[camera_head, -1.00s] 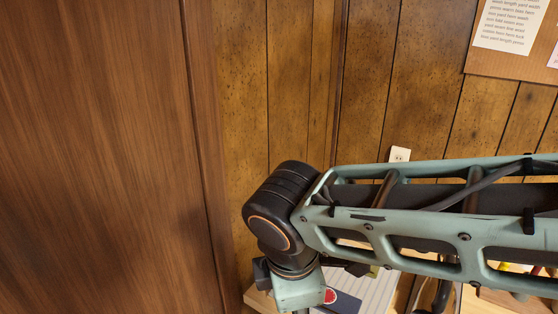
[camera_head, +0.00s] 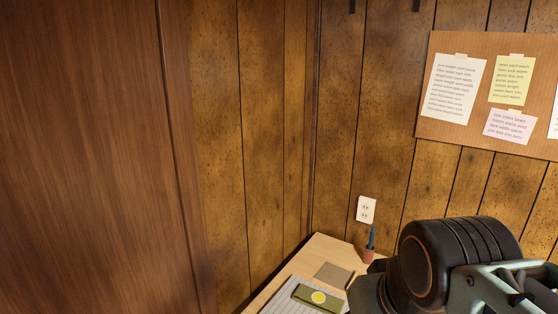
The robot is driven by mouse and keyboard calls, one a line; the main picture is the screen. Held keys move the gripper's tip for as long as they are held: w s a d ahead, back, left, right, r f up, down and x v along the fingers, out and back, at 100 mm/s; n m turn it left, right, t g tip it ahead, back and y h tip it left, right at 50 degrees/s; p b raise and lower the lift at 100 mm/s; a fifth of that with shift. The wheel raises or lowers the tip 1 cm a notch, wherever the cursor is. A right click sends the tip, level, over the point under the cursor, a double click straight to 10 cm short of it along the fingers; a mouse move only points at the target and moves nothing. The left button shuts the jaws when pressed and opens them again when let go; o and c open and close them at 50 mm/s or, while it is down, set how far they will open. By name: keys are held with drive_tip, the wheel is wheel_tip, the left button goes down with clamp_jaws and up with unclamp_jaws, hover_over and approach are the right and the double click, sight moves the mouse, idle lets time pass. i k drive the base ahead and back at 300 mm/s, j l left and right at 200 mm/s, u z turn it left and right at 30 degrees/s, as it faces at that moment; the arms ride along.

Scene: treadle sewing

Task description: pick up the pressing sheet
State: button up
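I cannot tell for sure which item is the pressing sheet. A flat grey-brown square (camera_head: 334,275) lies on the wooden table (camera_head: 325,250) in the corner. In front of it is a flat green item with a round yellow label (camera_head: 316,297), resting on a white, striped surface (camera_head: 280,300) that is cut off by the lower edge. My arm fills the lower right and hides the right part of the table. My gripper is out of view.
A small brown pot (camera_head: 368,254) with a blue item in it stands at the table's back. A wall outlet (camera_head: 366,209) and a pinboard with notes (camera_head: 430,125) are on the panelled wall. A large brown wooden panel (camera_head: 85,160) stands at the left.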

sight(341, 278)
drive_tip(key=i+j+z, duration=0.15)
drive_tip(key=i+j, duration=0.2)
drive_tip(key=j, duration=0.15)
drive_tip(key=i+j+z, duration=0.1)
drive_tip(key=i+j, duration=0.25)
drive_tip(key=j, duration=0.15)
drive_tip(key=k+l+z, duration=0.15)
drive_tip(key=z, duration=0.4)
drive_tip(key=i+j+u, duration=0.1)
drive_tip(key=u, duration=0.15)
drive_tip(key=i+j+u, duration=0.25)
drive_tip(key=k, duration=0.1)
